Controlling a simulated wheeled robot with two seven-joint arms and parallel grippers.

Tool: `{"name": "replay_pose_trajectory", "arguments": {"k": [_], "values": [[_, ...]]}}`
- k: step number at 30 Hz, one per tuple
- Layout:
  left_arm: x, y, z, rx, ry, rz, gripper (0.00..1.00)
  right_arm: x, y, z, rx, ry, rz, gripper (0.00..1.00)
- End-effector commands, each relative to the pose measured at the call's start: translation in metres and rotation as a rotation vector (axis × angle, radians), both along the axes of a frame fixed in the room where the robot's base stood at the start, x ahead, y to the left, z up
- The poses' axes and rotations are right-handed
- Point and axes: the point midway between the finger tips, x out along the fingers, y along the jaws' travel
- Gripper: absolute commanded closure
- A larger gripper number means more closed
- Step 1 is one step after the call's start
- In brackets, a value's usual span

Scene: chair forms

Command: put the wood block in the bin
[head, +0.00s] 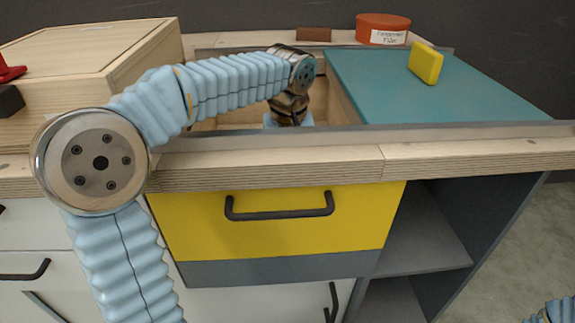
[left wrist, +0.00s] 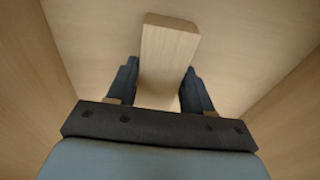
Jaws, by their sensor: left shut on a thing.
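A pale wood block (left wrist: 168,45) stands out between the two dark fingers of my left gripper (left wrist: 160,80) in the left wrist view. The gripper is shut on the block, one finger on each side. Around them are pale wooden walls and a wooden floor (left wrist: 245,45) of a box-like space. In the head view my left arm reaches over the counter and down into a wood-lined recess (head: 235,117). The fingers and the block are hidden there. I cannot tell whether this recess is the bin. My right gripper is not in view.
A teal board (head: 440,95) lies right of the recess with a yellow block (head: 426,64) on it. Behind it stand an orange round tin (head: 383,27) and a brown block (head: 313,34). A wooden box (head: 90,50) is at left. A yellow drawer (head: 280,240) is below.

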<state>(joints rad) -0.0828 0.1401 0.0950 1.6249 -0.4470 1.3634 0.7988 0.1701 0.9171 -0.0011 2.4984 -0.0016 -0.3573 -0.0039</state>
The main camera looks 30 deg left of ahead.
Motion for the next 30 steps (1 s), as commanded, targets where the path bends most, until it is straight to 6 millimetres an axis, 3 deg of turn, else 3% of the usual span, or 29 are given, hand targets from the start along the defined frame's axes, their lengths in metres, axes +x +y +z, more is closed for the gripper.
{"name": "replay_pose_trajectory", "arguments": {"k": [2,12,13,17,26,30], "values": [[0.000,0.000,-0.011,0.000,0.000,0.000,0.85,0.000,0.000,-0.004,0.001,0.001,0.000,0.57],[0.000,0.000,-0.014,0.000,0.000,-0.001,0.85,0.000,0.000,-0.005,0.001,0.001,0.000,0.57],[0.000,0.000,-0.014,0.000,0.000,-0.001,0.46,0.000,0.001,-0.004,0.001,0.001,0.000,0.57],[0.000,0.000,-0.013,0.000,0.000,-0.001,0.26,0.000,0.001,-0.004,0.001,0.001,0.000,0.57],[0.000,0.000,-0.011,0.000,0.000,0.000,0.23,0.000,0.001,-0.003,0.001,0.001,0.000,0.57],[-0.001,-0.001,0.003,0.000,-0.002,0.000,0.23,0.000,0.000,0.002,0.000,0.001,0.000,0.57]]}}
